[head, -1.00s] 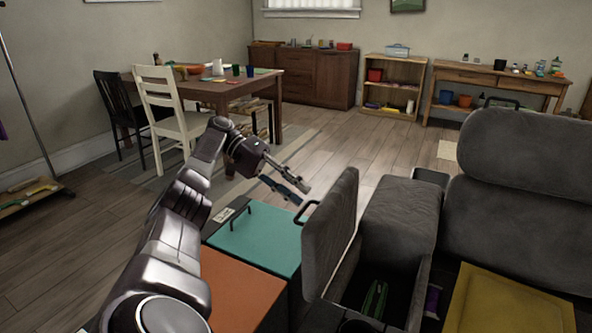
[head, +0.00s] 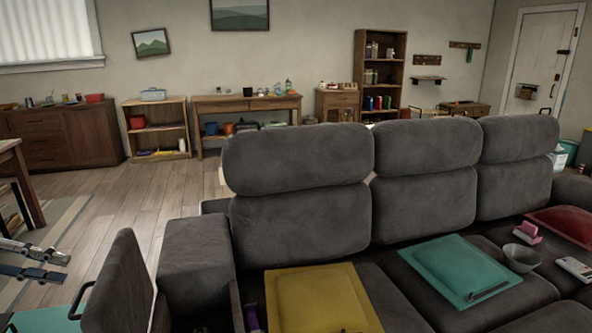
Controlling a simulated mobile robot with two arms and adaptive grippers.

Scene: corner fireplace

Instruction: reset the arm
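My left gripper (head: 66,270) shows at the left edge of the head view. Its two fingers point right and are spread apart, with nothing between them. It is in the air above and left of the raised grey armrest lid (head: 120,287). The rest of my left arm is outside the picture. My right arm and gripper are not in view.
A grey sofa (head: 298,222) fills the middle and right, with yellow (head: 312,300), teal (head: 459,268) and red (head: 566,225) flat items, a bowl (head: 521,258) and small things on its seats. A teal surface (head: 52,318) lies below the gripper. Wooden floor (head: 125,200) is clear behind.

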